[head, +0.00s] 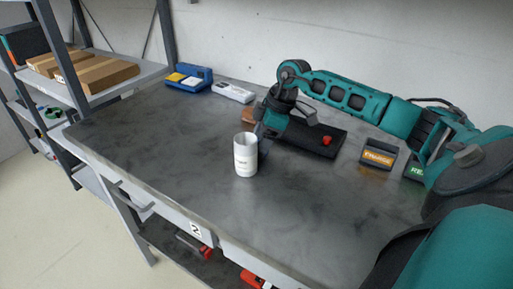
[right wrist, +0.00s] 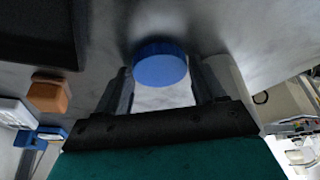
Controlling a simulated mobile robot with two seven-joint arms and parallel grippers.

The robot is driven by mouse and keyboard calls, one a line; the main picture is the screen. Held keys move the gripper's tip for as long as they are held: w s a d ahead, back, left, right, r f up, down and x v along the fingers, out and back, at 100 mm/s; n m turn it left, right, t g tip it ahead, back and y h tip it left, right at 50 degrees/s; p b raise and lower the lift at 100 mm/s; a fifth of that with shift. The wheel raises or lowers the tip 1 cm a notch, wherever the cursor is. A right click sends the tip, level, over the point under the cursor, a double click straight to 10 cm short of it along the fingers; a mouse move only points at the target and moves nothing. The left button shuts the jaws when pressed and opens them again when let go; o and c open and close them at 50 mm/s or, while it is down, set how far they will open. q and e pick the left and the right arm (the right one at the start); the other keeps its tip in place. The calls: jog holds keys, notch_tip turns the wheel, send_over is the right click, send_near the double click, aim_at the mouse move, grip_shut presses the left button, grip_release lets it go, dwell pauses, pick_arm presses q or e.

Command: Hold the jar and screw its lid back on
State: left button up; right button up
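The jar (head: 246,160) is white, open-topped and upright on the grey worktop. My right gripper (head: 262,131) is low over the worktop just behind the jar, partly hidden by it. In the right wrist view the blue lid (right wrist: 160,68) is between the fingertips of this gripper (right wrist: 162,66). Its edges look very close to both fingers; whether they press on it is unclear. The lid is hidden in the head view. A pale shape beside the right-hand finger (right wrist: 228,76) may be the jar. My left gripper is not in view.
A dark mat (head: 320,138) with a red knob-like piece lies behind the gripper. Blue (head: 190,78) and white (head: 233,92) boxes stand at the back, and a labelled block (head: 378,154) at the right. The worktop left of the jar is clear.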

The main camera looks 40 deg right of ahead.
jog(key=c, duration=0.6)
notch_tip(320, 180, up, 20)
jog(key=p, duration=0.3)
dwell(0.5)
